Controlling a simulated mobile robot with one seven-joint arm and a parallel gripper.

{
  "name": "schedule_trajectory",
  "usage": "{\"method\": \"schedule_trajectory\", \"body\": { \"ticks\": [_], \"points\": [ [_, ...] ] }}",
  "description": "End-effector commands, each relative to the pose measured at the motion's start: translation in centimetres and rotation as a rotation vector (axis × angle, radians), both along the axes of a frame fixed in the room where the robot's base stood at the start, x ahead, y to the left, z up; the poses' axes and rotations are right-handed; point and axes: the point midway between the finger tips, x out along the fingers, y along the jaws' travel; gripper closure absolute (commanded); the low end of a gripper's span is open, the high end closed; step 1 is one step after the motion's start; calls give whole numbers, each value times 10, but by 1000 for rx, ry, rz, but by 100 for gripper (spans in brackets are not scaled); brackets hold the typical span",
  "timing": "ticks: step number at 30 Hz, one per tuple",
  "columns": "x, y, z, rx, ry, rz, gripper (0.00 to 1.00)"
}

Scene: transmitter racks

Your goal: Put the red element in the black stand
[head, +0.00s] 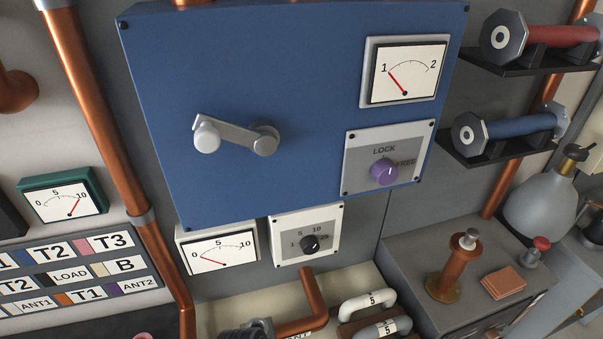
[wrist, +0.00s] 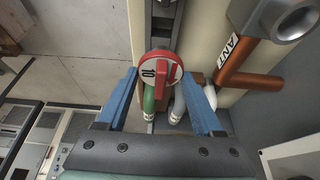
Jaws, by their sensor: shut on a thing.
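In the wrist view, the red element (wrist: 158,68) is a round red and white cap marked 10 with a red bar across it. My gripper (wrist: 158,75) has its two blue fingers on either side of the cap and is shut on it. The element's underside is hidden. A green and a grey curved link with white ends show just below it, and I cannot tell whether they touch it. A dark grey upright piece shows behind the element; I cannot tell whether it is the black stand. My gripper is outside the head view.
A copper pipe marked ANT (wrist: 242,70) with a grey connector (wrist: 290,14) is close on the right. In the head view, white (head: 368,301) and grey (head: 384,328) curved links are low centre. A blue cabinet (head: 290,90) fills the middle. Black shelves (head: 485,152) hold red and blue bars.

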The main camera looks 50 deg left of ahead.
Motion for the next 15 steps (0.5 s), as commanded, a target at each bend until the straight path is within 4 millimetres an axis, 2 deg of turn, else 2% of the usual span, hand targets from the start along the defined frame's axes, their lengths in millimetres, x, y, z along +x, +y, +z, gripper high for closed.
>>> {"method": "schedule_trajectory", "body": {
  "ticks": [15],
  "points": [
    [0, 0, -50, -2, 0, 1, 90]
  ]
}}
